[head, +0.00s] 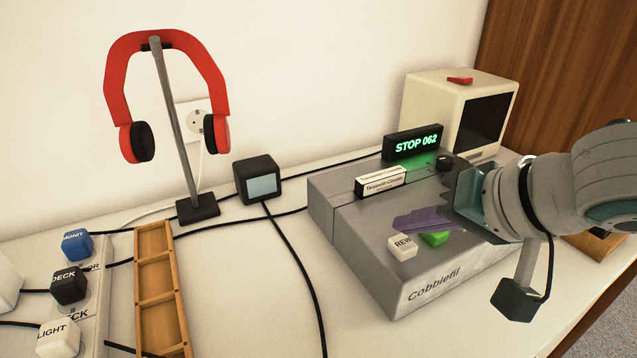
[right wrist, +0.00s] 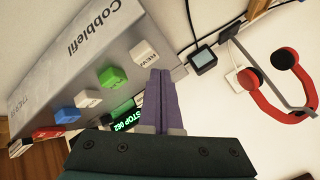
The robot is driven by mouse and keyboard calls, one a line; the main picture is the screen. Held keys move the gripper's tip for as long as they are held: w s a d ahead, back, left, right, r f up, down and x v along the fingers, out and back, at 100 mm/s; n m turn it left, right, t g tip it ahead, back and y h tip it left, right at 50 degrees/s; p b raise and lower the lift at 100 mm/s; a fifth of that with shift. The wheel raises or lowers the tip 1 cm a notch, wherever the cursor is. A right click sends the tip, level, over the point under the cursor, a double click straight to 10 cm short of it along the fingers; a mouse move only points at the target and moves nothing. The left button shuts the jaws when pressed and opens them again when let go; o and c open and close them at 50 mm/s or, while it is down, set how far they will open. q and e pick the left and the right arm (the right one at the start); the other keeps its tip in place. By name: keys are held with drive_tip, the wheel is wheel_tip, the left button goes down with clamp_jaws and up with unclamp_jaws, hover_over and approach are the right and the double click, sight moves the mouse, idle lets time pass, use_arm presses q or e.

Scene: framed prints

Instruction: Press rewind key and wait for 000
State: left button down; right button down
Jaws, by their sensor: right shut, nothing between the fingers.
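The grey tape deck (head: 345,240) stands on the table, and it also shows in the right wrist view (right wrist: 45,70). Its white REW key (head: 402,246) is at the front left of the top, with a green key (head: 434,239) beside it. In the right wrist view the white key (right wrist: 144,51) lies just beyond the fingertips. The lit display (head: 415,143) reads STOP 062. My right gripper (head: 400,222) is shut and empty, its purple fingers over the deck behind the white key, apparently apart from it. A cassette (head: 381,181) lies behind the fingers. My left gripper is out of view.
Red headphones (head: 165,85) hang on a stand at the back. A small dark box with a screen (head: 258,180), a wooden tray (head: 160,290) and a switch strip (head: 88,310) are left of the deck. A cream monitor (head: 455,110) stands behind it. Cables cross the table.

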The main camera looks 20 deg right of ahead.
drive_tip(key=shift+f, duration=0.15)
drive_tip(key=shift+f, duration=0.3)
drive_tip(key=shift+f, duration=0.15)
idle(0.4)
drive_tip(key=shift+f+b, duration=0.55)
drive_tip(key=shift+f, duration=0.15)
idle(0.6)
drive_tip(key=shift+r, duration=0.1)
drive_tip(key=shift+r+p, duration=0.65)
drive_tip(key=shift+p, duration=0.25)
drive_tip(key=shift+r+p, duration=0.5)
drive_tip(key=shift+p, duration=0.05)
